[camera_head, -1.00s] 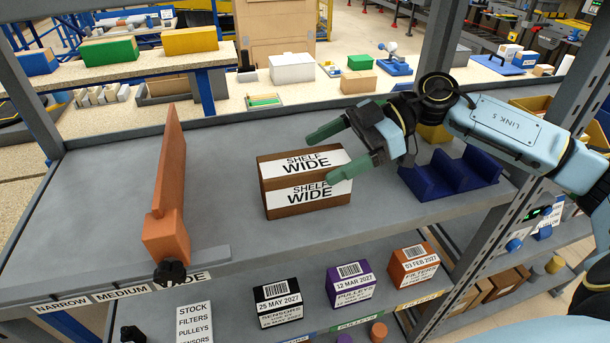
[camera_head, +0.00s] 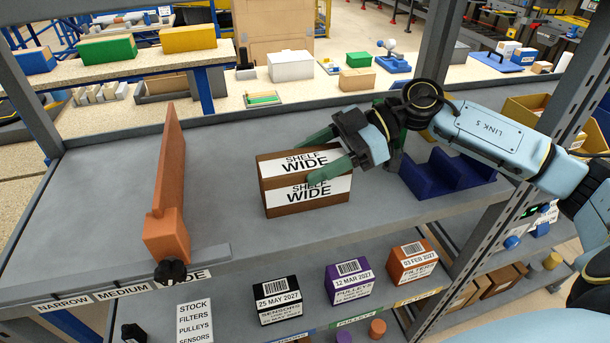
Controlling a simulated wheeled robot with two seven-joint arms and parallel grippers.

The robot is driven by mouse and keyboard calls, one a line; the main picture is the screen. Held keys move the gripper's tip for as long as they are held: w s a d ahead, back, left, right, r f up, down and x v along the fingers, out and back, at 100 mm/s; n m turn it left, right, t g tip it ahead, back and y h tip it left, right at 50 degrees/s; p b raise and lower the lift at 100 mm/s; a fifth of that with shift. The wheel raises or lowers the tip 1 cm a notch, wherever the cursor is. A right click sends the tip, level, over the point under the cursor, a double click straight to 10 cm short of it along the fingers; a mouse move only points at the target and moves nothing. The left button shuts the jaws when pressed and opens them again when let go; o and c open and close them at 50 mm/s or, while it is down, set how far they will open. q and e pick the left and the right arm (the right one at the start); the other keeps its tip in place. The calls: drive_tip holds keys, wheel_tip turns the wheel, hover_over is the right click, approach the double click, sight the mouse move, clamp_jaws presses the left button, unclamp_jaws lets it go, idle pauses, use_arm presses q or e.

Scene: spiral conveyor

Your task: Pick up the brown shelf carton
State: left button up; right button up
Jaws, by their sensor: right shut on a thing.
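The brown shelf carton (camera_head: 305,209) sits on the grey upper shelf, with white labels reading SHELF WIDE on its top and front. My right gripper (camera_head: 319,153) comes in from the right and is shut on the carton, with its green fingers at the carton's upper right part. One finger lies over the top right edge near the label; the other reaches behind the carton, and its tip is partly hidden. The carton looks upright and its base appears to rest on the shelf. My left gripper is not in view.
An orange divider (camera_head: 166,235) with a black knob stands left of the carton. A blue notched holder (camera_head: 447,180) is to the right, beneath my right arm. Grey uprights frame the shelf. Black, purple and orange boxes sit on the shelf below. Shelf space between divider and carton is clear.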

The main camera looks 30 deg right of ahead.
drive_tip(key=shift+r, duration=0.1)
drive_tip(key=shift+r, duration=0.8)
wheel_tip(320, 180, up, 2)
drive_tip(key=shift+r, duration=0.1)
drive_tip(key=s+a+p, duration=0.4)
drive_tip(key=s+p, duration=0.6)
drive_tip(key=s, duration=0.7)
drive_tip(key=shift+s, duration=0.25)
drive_tip(key=shift+a+f, duration=0.1)
drive_tip(key=shift+f, duration=0.1)
